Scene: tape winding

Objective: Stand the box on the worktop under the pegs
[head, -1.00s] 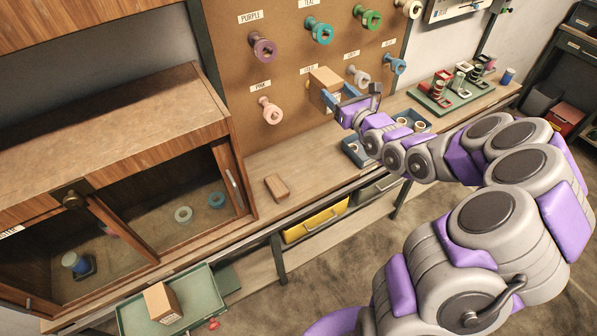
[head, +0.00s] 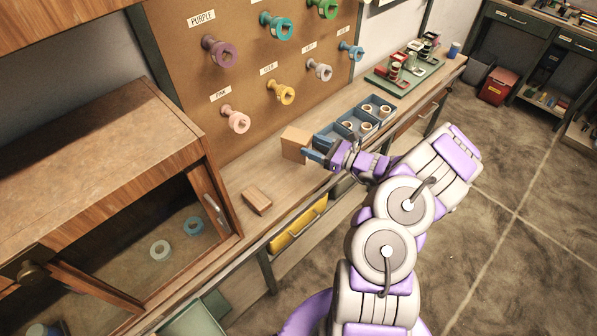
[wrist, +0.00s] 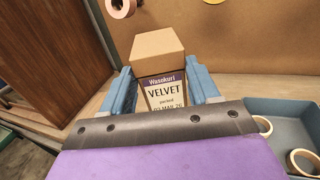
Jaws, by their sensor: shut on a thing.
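A tan cardboard box (head: 295,144) is in my gripper (head: 314,152), low over the back of the worktop (head: 232,180) and in front of the pegboard's foot. It looks upright; I cannot tell whether its base touches the worktop. In the wrist view the box (wrist: 158,52) sits between the two blue fingers, its label reading "Wasokuri VELVET". The lower label is hidden by my gripper's body. Above it are the pegs with spools: gold (head: 281,92), pink (head: 236,119), grey (head: 320,70) and others.
A small wooden block (head: 256,200) lies on the worktop left of the box. A blue tray (head: 346,131) with tape rolls stands close to the right. A wooden cabinet (head: 110,140) borders the worktop at left. A green tray (head: 196,318) shows at the lower left.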

